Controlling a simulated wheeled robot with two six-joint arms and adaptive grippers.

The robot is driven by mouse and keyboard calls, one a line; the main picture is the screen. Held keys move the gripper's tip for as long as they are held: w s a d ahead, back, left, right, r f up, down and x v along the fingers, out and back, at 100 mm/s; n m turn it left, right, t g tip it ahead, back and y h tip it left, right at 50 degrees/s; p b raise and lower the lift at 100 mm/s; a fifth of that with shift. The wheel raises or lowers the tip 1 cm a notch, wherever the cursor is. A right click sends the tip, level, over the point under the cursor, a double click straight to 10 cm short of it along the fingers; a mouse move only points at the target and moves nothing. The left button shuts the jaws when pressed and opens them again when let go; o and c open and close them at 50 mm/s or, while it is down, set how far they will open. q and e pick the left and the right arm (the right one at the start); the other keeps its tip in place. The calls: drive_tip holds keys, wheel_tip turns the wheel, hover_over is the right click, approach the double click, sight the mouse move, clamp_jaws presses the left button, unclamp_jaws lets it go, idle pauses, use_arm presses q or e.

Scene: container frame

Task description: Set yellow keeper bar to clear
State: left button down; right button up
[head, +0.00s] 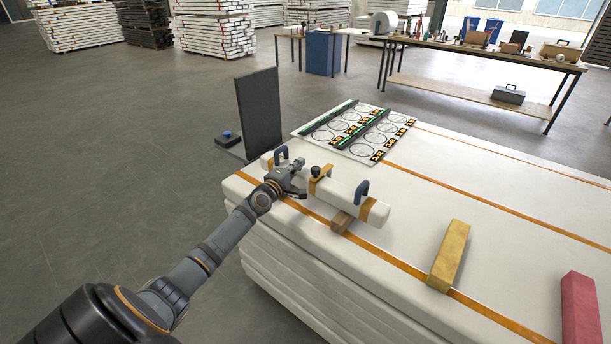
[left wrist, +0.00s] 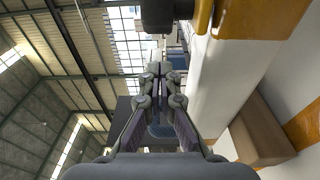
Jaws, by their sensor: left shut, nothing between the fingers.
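The yellow keeper bar (head: 314,186) is a small yellow piece with a black knob (head: 315,170) at its top. It lies across the long white beam (head: 345,195), which has blue handles and orange bands. In the left wrist view, a yellow edge (left wrist: 203,16) and a dark knob (left wrist: 158,14) show close at the top. My left gripper (head: 300,167) is beside the keeper bar, on its left, over the beam between the near-left blue handle and the knob. Its fingers (left wrist: 162,66) are shut with nothing between them. Whether it touches the bar, I cannot tell. My right gripper is not in view.
The beam rests on a wooden block (head: 341,222) on a white strapped stack (head: 480,190). A yellow block (head: 449,255) and a red block (head: 580,308) stand to the right. A dark upright panel (head: 258,110) and a printed sheet (head: 357,130) are behind.

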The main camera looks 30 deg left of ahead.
sight(306, 179)
use_arm(q)
drive_tip(key=d+p, duration=0.1)
drive_tip(key=d, duration=0.1)
drive_tip(key=s+d+p, duration=0.1)
drive_tip(key=shift+s+d, duration=0.2)
drive_tip(key=shift+d, duration=0.15)
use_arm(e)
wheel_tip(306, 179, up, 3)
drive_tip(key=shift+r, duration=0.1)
